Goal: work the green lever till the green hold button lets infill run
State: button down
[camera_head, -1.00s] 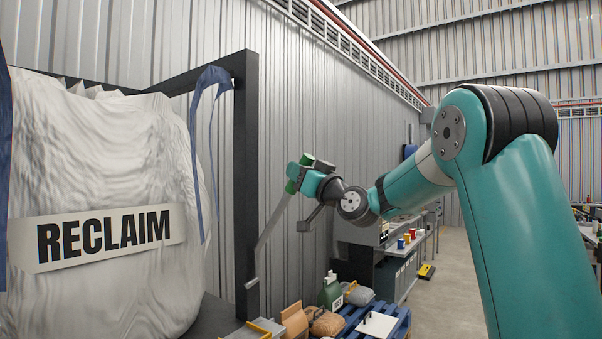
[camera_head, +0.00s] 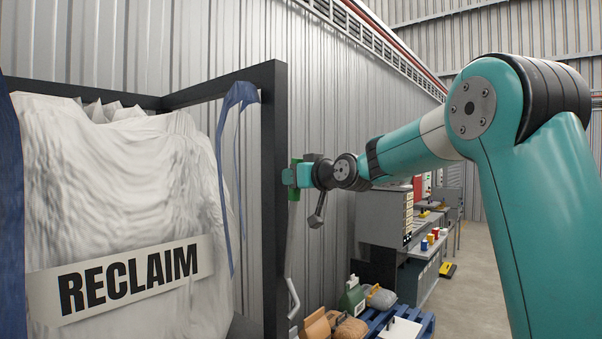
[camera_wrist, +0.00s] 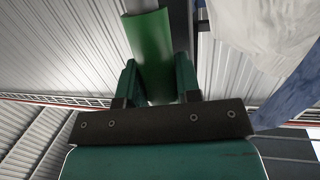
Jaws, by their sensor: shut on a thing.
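The green lever's grip (camera_wrist: 148,45) is a green cylinder in the wrist view. My gripper (camera_wrist: 157,80) is shut on it, with one teal finger on each side. In the head view my gripper (camera_head: 297,178) is at the dark frame post, with a bit of green grip (camera_head: 292,191) showing at its tip. The lever's pale grey bar (camera_head: 291,250) hangs below the grip, close to upright, with a bent lower end. The green hold button cannot be made out in either view.
A white bag marked RECLAIM (camera_head: 130,190) hangs in a dark frame (camera_head: 273,120) at the left. Below my gripper, a blue pallet (camera_head: 424,322) holds sacks and a green jug (camera_head: 352,298). A grey cabinet (camera_head: 380,222) and a bench stand behind. Open floor lies right.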

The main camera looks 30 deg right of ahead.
jog(key=shift+w, duration=0.1)
dwell(0.3)
jog(key=c, duration=0.8)
grip_release()
jog(key=shift+a, duration=0.1)
jog(key=s+d+r+b, duration=0.1)
jog(key=s+b, duration=0.3)
jog(key=s, duration=0.4)
jog(key=s+d+b, duration=0.1)
jog(key=s+b, duration=0.3)
jog(key=s, duration=0.5)
jog(key=shift+d+r, duration=0.3)
jog(key=shift+r, duration=0.1)
